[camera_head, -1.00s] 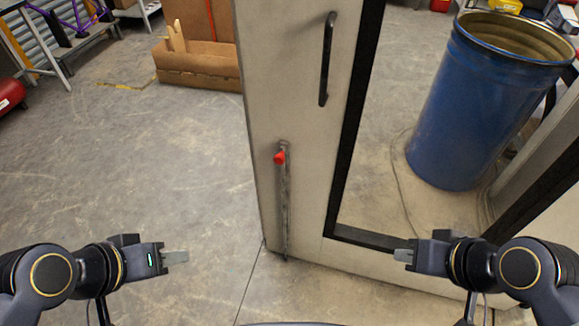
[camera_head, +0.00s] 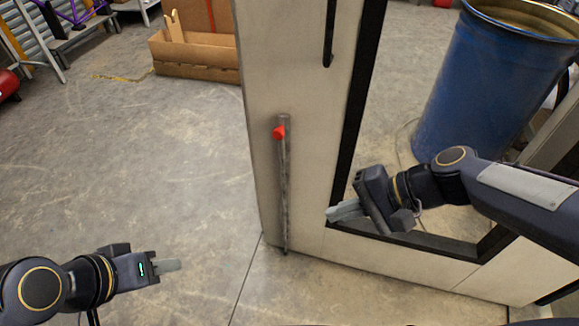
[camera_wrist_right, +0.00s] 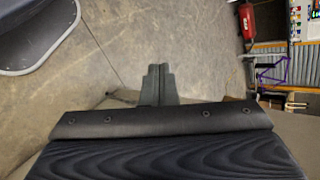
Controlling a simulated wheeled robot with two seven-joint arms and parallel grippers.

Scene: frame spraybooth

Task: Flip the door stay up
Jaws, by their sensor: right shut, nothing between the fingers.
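The door stay is a thin grey metal bar (camera_head: 285,195) hanging upright along the lower part of the pale door (camera_head: 262,60). A red knob (camera_head: 279,132) sits near its top end. The bar's lower tip reaches close to the floor. My right gripper (camera_head: 330,214) is shut and empty in front of the door's lower window frame, to the right of the bar and apart from it. Its shut fingers (camera_wrist_right: 157,85) also show in the right wrist view, where I cannot make out the stay. My left gripper (camera_head: 180,265) is low over the floor at the left, and its fingers look together.
A black door handle (camera_head: 329,35) is above the stay. A blue drum (camera_head: 470,90) stands beyond the door's window opening. A cardboard box (camera_head: 197,58) lies on the floor at the back left. The floor left of the door is clear.

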